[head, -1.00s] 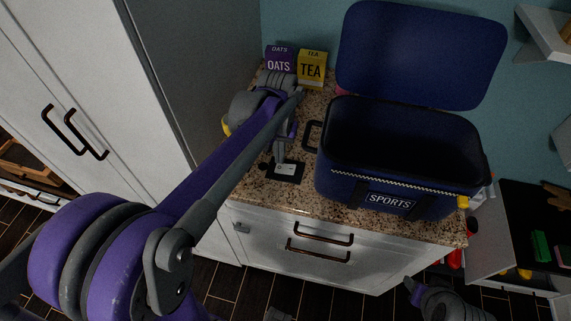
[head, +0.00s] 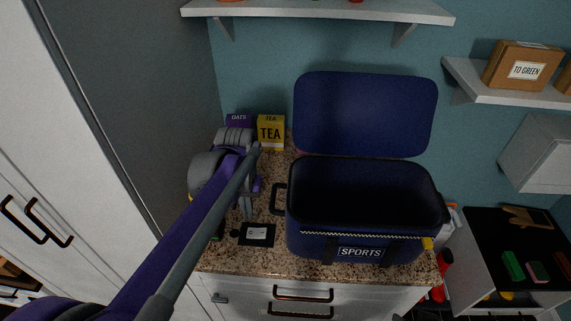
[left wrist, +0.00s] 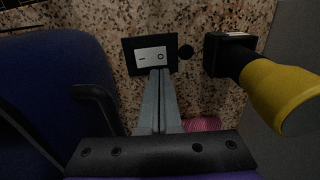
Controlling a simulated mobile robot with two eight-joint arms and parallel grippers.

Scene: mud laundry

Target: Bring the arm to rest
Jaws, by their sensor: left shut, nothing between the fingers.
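My left gripper (head: 247,212) reaches in over the granite counter, just behind a black plate (head: 255,235) with a white face. In the left wrist view, the two grey fingers (left wrist: 160,76) are shut together with nothing between them. My left arm stretches in from the lower left of the head view. My right gripper is not in view.
An open blue sports cooler bag (head: 360,253) stands right of the plate. A tea box (head: 271,133) and an oats box (head: 238,121) stand behind. A tall cabinet (head: 75,130) bounds the left.

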